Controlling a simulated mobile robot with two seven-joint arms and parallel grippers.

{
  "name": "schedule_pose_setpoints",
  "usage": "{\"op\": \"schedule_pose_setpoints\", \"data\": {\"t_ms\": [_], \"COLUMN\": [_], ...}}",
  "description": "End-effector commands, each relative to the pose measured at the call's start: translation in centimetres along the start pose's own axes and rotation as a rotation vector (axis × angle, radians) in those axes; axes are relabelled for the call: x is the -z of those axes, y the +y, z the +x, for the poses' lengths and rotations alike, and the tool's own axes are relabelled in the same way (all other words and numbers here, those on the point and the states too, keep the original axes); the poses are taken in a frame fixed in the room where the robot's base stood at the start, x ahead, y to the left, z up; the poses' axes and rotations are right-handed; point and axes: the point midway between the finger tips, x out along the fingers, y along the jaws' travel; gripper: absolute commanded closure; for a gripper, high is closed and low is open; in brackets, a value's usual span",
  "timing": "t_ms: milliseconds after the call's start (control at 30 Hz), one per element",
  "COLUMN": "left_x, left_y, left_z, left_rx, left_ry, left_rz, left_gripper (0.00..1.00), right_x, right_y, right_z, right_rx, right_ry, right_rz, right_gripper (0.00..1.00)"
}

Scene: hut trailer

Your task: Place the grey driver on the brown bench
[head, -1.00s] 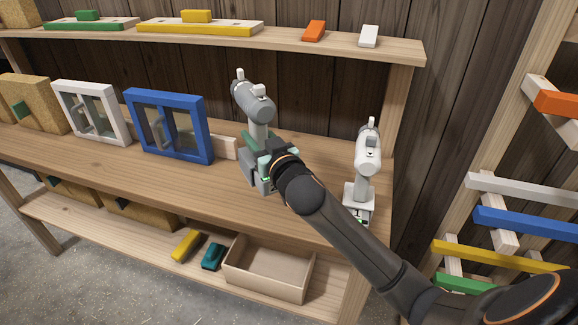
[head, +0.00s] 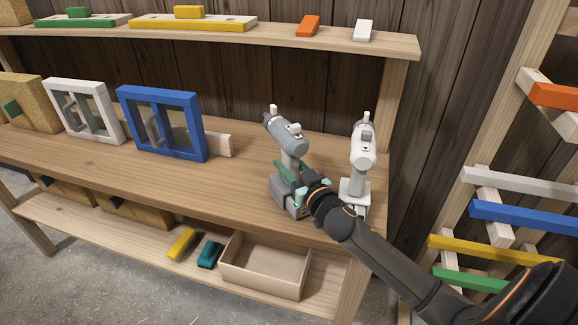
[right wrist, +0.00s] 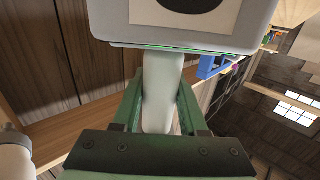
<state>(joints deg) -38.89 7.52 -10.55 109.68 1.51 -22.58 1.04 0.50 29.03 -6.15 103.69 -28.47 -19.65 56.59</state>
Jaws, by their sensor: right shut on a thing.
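The grey driver (head: 289,137) is a cordless drill with a grey body and battery foot, held near the right part of the wooden bench (head: 190,182). My right gripper (head: 299,188) is shut on its handle, and its green fingers close on both sides of the pale handle (right wrist: 162,95) in the right wrist view. The driver's foot shows over the bench's front part; I cannot tell whether it touches the wood. A white driver (head: 362,146) stands upright just right of it, partly behind my wrist. My left gripper is not in view.
A blue window frame (head: 205,140) and a white one (head: 83,112) stand on the bench to the left. A shelf (head: 275,40) with coloured blocks runs above. An open box (head: 265,272) sits on the lower shelf. Bare bench top lies left of the grey driver.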

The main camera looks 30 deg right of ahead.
Motion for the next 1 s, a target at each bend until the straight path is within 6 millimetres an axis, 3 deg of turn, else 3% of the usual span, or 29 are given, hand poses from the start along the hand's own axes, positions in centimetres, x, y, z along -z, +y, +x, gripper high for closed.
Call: {"op": "schedule_pose_setpoints", "data": {"t_ms": [367, 400, 633, 1000], "left_x": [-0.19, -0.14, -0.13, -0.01], "left_y": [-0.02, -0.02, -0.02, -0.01], "left_z": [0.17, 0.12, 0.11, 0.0], "left_rx": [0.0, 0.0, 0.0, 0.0], "left_ry": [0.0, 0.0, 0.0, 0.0], "left_rz": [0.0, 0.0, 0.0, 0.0], "left_gripper": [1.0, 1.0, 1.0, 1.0], "right_x": [0.09, -0.28, -0.28, -0.1], "right_y": [-0.03, 0.0, -0.01, -0.03], "right_z": [0.07, 0.02, 0.01, -0.31], "right_rx": [0.002, 0.0, 0.0, 0.0], "right_ry": [0.011, 0.001, 0.0, -0.001], "right_rz": [0.0, 0.0, 0.0, -0.001], "right_gripper": [1.0, 0.54, 0.29, 0.28]}}
